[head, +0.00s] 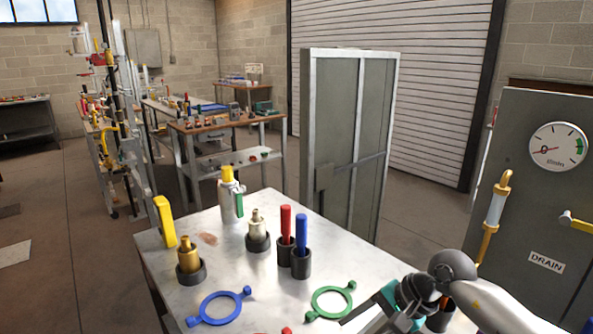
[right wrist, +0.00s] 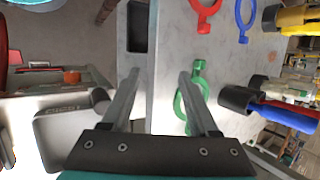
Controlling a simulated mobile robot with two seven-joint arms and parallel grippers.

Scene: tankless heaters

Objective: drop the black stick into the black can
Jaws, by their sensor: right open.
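I cannot make out a black stick for certain in either view. Two black cans stand on the metal table; one (head: 285,258) holds a red stick (head: 286,222) and the other (head: 301,266) a blue stick (head: 301,232). In the right wrist view a black can (right wrist: 235,98) with sticks shows at the right. Another dark can (head: 440,320) is partly hidden by my right arm. My right gripper (head: 360,321) is at the table's front right, open and empty; its fingers in the right wrist view (right wrist: 160,72) lie over the table edge, with a green ring beyond. My left gripper is out of view.
A blue ring (head: 221,307) and a green ring (head: 331,301) lie near the front. Brass fittings (head: 189,258) in dark bases, a yellow block (head: 165,221) and a yellow-topped bottle (head: 230,198) stand behind. A grey panel with a gauge (head: 558,147) is at right.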

